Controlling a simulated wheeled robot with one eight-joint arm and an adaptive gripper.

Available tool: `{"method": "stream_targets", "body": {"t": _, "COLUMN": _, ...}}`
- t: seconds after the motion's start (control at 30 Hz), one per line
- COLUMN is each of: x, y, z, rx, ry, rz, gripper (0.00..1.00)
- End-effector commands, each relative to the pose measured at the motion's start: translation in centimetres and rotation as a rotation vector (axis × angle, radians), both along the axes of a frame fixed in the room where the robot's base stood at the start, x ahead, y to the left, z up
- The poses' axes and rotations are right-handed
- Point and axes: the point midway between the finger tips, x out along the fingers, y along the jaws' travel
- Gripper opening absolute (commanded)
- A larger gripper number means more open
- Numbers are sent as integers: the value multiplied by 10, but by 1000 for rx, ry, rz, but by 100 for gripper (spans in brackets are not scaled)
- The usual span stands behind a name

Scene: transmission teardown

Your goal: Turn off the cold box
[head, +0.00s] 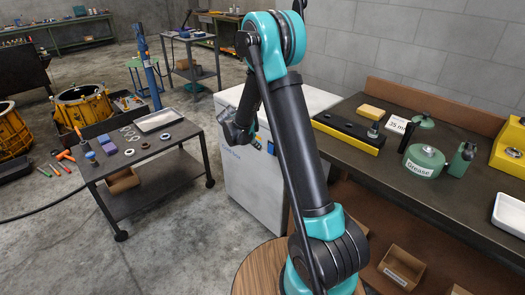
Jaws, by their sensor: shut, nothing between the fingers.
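The cold box is a white chest (250,188) standing on the floor in the middle of the head view, between the cart and the workbench. Small blue lettering shows on its front. Small blue and yellow marks near its upper front edge may be its controls, but my arm partly covers them and they are too small to read. My gripper (235,132) is dark and small, in front of the box's upper left part. It is shut and empty. I cannot tell whether it touches the box.
A metal cart (150,165) with rings and a white tray (158,121) stands left of the box. The workbench (385,150) on the right holds a black-and-yellow fixture (348,132) and a green grease tin (424,160). Orange drums stand far left. Open floor lies front left.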

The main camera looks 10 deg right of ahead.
Motion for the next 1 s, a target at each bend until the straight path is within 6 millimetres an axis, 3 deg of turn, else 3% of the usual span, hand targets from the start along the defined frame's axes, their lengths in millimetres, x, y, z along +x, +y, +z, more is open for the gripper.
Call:
{"method": "stream_targets", "body": {"t": 0.2, "x": -14, "y": 20, "z": 34, "rx": 0, "ry": 0, "rz": 2, "gripper": 0}}
{"method": "stream_targets", "body": {"t": 0.4, "x": -20, "y": 29, "z": 49, "rx": 0, "ry": 0, "rz": 2, "gripper": 0}}
{"method": "stream_targets", "body": {"t": 0.8, "x": -21, "y": 31, "z": 52, "rx": 1, "ry": 0, "rz": 1, "gripper": 0}}
{"method": "stream_targets", "body": {"t": 1.0, "x": -24, "y": 36, "z": 40, "rx": 1, "ry": 0, "rz": 2, "gripper": 0}}
